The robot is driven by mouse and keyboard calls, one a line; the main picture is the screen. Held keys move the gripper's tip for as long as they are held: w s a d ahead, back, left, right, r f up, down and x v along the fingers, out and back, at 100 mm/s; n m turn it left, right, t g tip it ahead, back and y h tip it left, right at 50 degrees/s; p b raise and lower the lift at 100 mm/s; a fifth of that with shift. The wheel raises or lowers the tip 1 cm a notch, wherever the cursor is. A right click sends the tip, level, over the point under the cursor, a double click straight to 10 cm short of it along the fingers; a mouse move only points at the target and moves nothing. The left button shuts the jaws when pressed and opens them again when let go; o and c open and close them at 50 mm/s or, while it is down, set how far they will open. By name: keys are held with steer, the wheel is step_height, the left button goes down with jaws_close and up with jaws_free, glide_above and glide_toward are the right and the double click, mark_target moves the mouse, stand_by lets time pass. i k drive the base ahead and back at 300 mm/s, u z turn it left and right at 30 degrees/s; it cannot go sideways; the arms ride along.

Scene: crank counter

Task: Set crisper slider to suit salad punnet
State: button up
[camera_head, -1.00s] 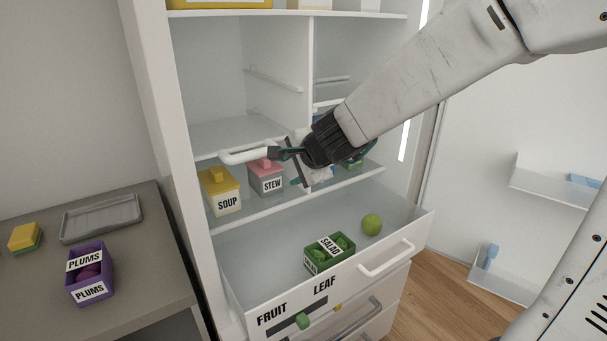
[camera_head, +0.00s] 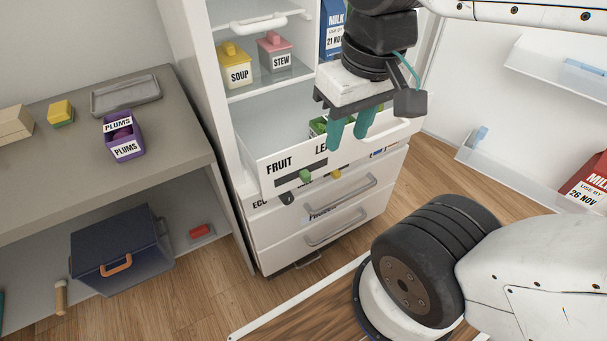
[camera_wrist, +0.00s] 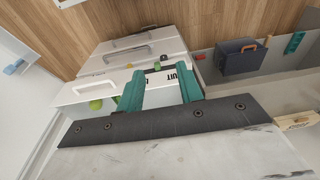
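The crisper drawer (camera_head: 258,152) stands pulled out of the fridge, with FRUIT on the left of its front and LEAF, partly hidden, on the right. Between them is a dark slot with a green slider knob (camera_head: 305,176) near its middle. The knob also shows in the wrist view (camera_wrist: 157,66), between my fingertips in the picture. The green salad punnet (camera_head: 317,126) is inside the drawer, mostly hidden by my gripper. My gripper (camera_head: 350,137) is open and empty, its teal fingers apart, pointing down above the drawer front and apart from the knob.
A yellow knob (camera_head: 336,174) sits just below, on an ECO panel. Lower drawers with bar handles (camera_head: 340,227) are shut. SOUP (camera_head: 236,66) and STEW (camera_head: 275,54) tubs stand on the shelf above. A counter with a plums punnet (camera_head: 124,139) is at left. The fridge door is open at right.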

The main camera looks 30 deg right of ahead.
mark_target(305, 176)
steer(key=u, duration=0.2)
steer(key=k, duration=1.1)
steer(key=z, duration=0.25)
